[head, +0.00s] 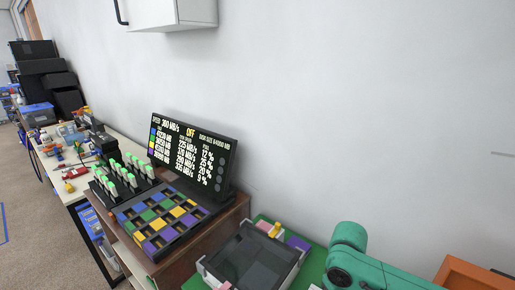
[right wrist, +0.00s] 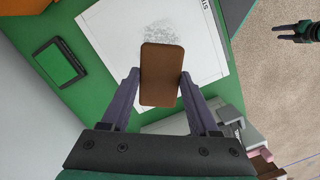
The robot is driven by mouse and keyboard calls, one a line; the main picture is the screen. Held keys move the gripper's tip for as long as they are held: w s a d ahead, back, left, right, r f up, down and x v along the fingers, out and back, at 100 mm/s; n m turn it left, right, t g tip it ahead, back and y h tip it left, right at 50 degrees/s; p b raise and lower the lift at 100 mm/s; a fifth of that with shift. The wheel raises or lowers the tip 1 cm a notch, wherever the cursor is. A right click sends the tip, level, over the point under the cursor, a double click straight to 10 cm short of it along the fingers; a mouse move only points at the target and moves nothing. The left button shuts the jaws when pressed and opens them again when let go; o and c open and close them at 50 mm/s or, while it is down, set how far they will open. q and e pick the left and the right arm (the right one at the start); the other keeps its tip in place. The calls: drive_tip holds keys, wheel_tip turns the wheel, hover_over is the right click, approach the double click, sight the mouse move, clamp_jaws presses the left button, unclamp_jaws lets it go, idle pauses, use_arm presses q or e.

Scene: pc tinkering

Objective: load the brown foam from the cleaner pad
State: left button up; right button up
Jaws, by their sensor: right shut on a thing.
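The brown foam (right wrist: 161,90) is a flat rectangular block in the middle of the right wrist view. My right gripper (right wrist: 160,78) is shut on it, with a purple-grey finger along each side. Behind the foam is a white sheet-like pad (right wrist: 112,32) with a grey smudged patch (right wrist: 158,30) and dark lettering at one edge. I cannot tell whether the foam touches the pad. My left gripper (right wrist: 279,33) shows small at the upper right of the right wrist view, over the carpet, its two dark fingers apart and empty. The head view shows neither gripper.
A green mat (right wrist: 84,100) lies under the pad, with a dark framed device (right wrist: 60,62) on it. In the head view, a monitor (head: 194,154) stands behind a coloured grid tray (head: 160,219) and a rack (head: 124,178). A dark-topped box (head: 252,258) sits nearer my right arm.

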drive_tip(key=w+d+f+n+t, duration=0.1)
drive_tip(key=w+d+n, duration=0.3)
drive_tip(key=d+n, duration=0.3)
drive_tip(key=w+d+f+n+p, duration=0.1)
drive_tip(key=w+d+n, duration=0.2)
drive_tip(key=d+n, duration=0.35)
drive_tip(key=w+d+f+n+t, duration=0.1)
drive_tip(key=w+d+n, duration=0.3)
drive_tip(key=d+n, duration=0.35)
drive_tip(key=shift+h, duration=0.4)
drive_tip(key=f+b, duration=0.4)
drive_tip(key=b, duration=0.1)
drive_tip(key=a+f+b, duration=0.1)
drive_tip(key=f+b, duration=0.1)
drive_tip(key=shift+b, duration=0.3)
drive_tip(key=shift+r, duration=0.1)
drive_tip(key=shift+f, duration=0.35)
drive_tip(key=shift+s+f+p, duration=0.1)
drive_tip(key=shift+p, duration=0.3)
idle(0.6)
